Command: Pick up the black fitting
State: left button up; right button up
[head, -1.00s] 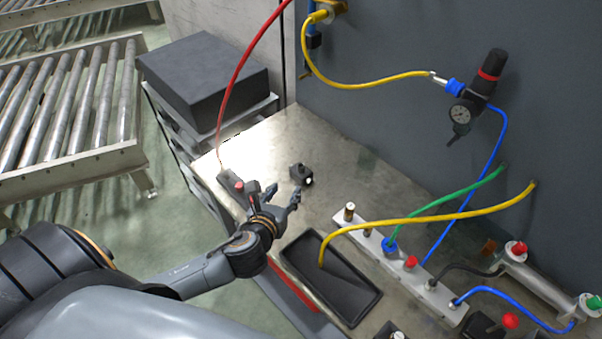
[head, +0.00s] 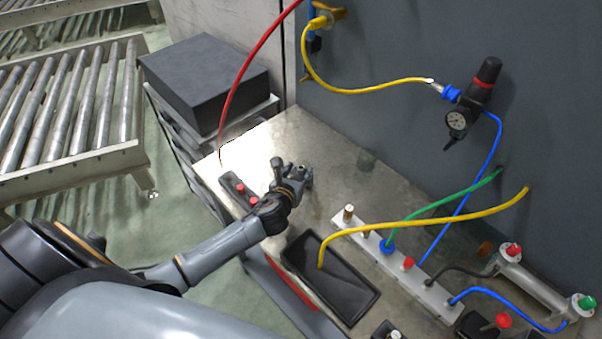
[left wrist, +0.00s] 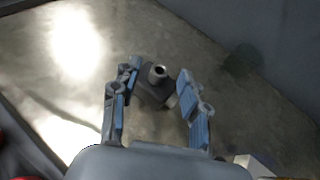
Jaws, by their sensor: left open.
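The black fitting (left wrist: 153,92), a dark block with a round metal-rimmed port on top, sits on the metal bench top (left wrist: 215,140) in the left wrist view. My left gripper (left wrist: 158,82) is open, with one finger on each side of the fitting. Whether the fingers touch it is not clear. In the head view my left gripper (head: 292,170) is over the fitting's place and hides most or all of it. My right gripper is not in view.
A black tray (head: 343,312) lies right of my left forearm, with a yellow hose crossing over it. Beyond it is a white manifold (head: 431,291) with hoses. A strip with red buttons (head: 239,190) is at the bench's left edge, near my wrist. A grey wall closes the back.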

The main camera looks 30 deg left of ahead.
pick_arm(q)
jog(key=shift+x, duration=1)
grip_shut()
jog(key=shift+r, duration=0.1)
